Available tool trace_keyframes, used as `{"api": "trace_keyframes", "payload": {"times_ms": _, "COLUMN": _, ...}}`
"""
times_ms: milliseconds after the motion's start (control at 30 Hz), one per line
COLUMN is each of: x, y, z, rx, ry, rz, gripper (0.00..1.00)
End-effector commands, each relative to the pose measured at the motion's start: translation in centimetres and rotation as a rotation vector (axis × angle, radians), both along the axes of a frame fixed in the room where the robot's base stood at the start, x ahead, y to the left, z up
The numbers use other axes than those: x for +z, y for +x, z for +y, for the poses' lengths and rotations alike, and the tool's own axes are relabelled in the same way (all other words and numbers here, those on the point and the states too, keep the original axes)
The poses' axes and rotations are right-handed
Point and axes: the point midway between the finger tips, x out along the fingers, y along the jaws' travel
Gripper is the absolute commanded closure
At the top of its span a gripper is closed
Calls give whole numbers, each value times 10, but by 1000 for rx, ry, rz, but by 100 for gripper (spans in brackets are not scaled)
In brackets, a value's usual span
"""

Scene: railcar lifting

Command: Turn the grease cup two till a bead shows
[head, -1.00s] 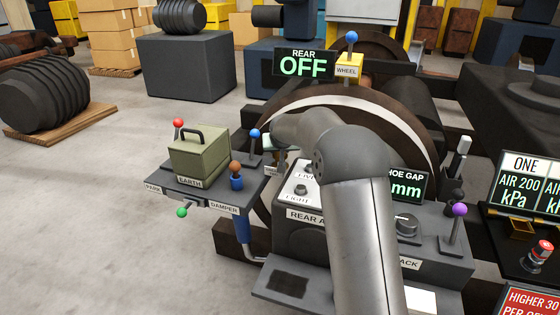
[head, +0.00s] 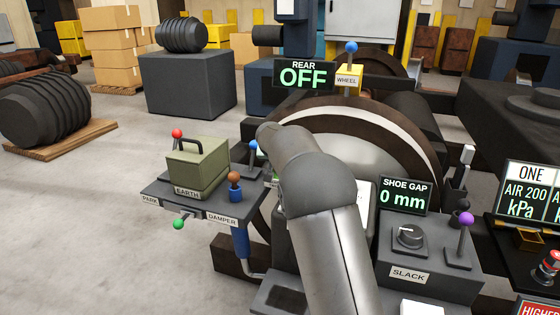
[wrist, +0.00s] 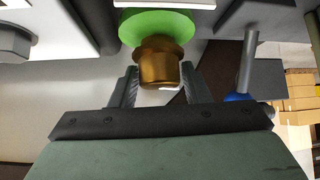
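In the wrist view a brass grease cup (wrist: 160,62) hangs below a bright green collar (wrist: 157,28). No number shows on it, so I cannot tell whether it is cup two. My gripper (wrist: 160,80) has one finger on each side of the cup, with the tips close to its sides. I cannot tell whether the fingers touch it. A small pale spot shows at the cup's lower edge; I cannot tell if it is grease or a highlight. In the head view my arm hides the gripper and the cup.
The shelf with the EARTH box (head: 196,168) and its coloured levers stands left of my arm. The SHOE GAP display (head: 404,196) reads 0 mm, above the SLACK panel (head: 425,255) on the right. The REAR display (head: 303,74) reads OFF. A blue-knobbed rod (wrist: 248,60) is right of my gripper.

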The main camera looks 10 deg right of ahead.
Motion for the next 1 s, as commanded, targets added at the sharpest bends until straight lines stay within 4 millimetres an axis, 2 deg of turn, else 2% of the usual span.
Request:
{"api": "trace_keyframes", "payload": {"times_ms": 333, "x": 1, "y": 0, "z": 0, "rx": 1, "ry": 0, "rz": -1, "gripper": 43}}
{"api": "trace_keyframes", "payload": {"times_ms": 467, "x": 9, "y": -7, "z": 3, "rx": 1, "ry": -1, "rz": -2, "gripper": 43}}
{"api": "trace_keyframes", "payload": {"times_ms": 1000, "x": 97, "y": -89, "z": 32, "rx": 3, "ry": 1, "rz": -2, "gripper": 43}}
